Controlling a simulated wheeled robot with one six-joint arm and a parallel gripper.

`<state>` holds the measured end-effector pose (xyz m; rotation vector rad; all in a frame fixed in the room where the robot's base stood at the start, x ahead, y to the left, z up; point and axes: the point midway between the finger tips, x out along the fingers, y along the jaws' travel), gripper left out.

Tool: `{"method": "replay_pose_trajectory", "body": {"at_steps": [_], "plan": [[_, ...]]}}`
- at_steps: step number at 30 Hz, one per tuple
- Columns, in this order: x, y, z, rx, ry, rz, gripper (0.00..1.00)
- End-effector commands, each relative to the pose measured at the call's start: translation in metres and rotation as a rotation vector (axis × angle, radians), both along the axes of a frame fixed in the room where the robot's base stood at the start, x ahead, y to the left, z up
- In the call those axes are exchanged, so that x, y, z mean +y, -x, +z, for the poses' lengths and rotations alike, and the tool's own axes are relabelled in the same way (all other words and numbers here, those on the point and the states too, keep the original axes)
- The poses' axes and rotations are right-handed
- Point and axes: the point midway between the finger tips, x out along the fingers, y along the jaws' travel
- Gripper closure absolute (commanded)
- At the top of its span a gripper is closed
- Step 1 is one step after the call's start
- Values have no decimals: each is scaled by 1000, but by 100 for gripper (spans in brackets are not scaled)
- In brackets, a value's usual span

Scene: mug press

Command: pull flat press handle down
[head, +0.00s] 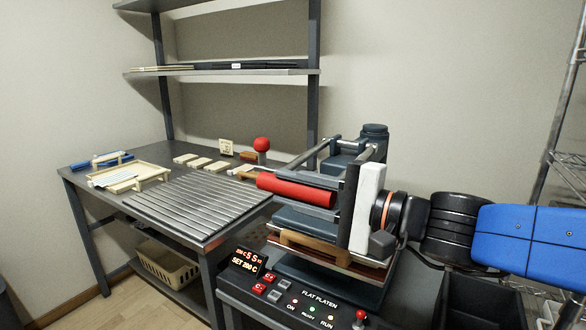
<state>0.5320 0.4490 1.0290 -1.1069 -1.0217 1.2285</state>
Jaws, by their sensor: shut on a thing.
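The flat press (328,285) stands on the right, with a dark blue-grey body and a front panel marked FLAT PLATEN. Its red handle (290,189) is a thick bar lying across the front, above the platens. My gripper (322,192), with a white and dark body, reaches in from the right and is shut on the red handle near its right end. The finger contact is partly hidden. Metal handle arms run back towards the rear post (374,140). A brown strip (315,250) shows between the platens below the handle.
A grey table (70,176) on the left carries a ribbed rack (185,208), a cream tray (130,177) and several small pale blocks. A red ball knob (262,144) stands behind the handle. Shelves (220,71) hang above. A dark bin (485,300) is at lower right.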

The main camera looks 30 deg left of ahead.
Motion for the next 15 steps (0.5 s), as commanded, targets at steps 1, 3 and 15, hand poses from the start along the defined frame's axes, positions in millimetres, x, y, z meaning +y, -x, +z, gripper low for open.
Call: {"method": "replay_pose_trajectory", "body": {"at_steps": [1, 3, 15], "plan": [[0, 0, -3, 1, 0, -1, 100], [0, -1, -7, 3, -1, -1, 100], [0, -1, -15, 3, 3, 0, 100]]}}
